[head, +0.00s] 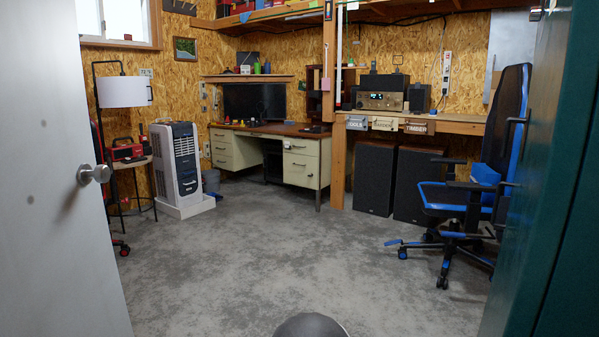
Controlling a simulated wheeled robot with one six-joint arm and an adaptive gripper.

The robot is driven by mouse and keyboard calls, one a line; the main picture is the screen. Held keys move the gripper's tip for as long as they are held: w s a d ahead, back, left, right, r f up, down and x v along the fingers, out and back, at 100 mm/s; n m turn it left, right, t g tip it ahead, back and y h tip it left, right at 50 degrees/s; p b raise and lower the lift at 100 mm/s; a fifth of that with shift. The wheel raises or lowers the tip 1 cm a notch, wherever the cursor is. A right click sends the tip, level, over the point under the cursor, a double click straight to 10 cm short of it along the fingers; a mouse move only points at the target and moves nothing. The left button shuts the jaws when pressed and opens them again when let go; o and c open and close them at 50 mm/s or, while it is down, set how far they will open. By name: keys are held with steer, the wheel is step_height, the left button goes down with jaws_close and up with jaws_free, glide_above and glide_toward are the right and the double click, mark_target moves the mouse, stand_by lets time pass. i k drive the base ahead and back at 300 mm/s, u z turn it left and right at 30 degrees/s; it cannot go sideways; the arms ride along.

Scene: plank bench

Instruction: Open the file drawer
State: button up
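A cream desk (270,130) with a brown top stands against the back wall. Its right pedestal has a shallow upper drawer (301,147) and a deeper lower drawer (300,171), the size of a file drawer; both look shut. The left pedestal (221,148) also has drawers that look closed. A tall dark green cabinet or panel (562,200) fills the right edge, with black handles along its left side; I cannot tell whether it has drawers. My gripper is not in view.
Open grey floor (240,250) lies between me and the desk. A white door (50,200) stands at the left. A blue and black chair (470,180) is at right, beside black speakers (375,178). A white air cooler (177,165) stands left of the desk.

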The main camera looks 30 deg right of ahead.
mark_target(297, 167)
steer(key=z, duration=0.15)
steer(key=i, duration=0.7)
steer(key=z, duration=0.95)
steer(key=i, duration=1.55)
steer(key=z, duration=1.3)
steer(key=i, duration=1.75)
steer(key=u, duration=1.1)
steer(key=i, duration=1.35)
steer(key=u, duration=1.2)
steer(key=i, duration=1.05)
steer(key=u, duration=0.25)
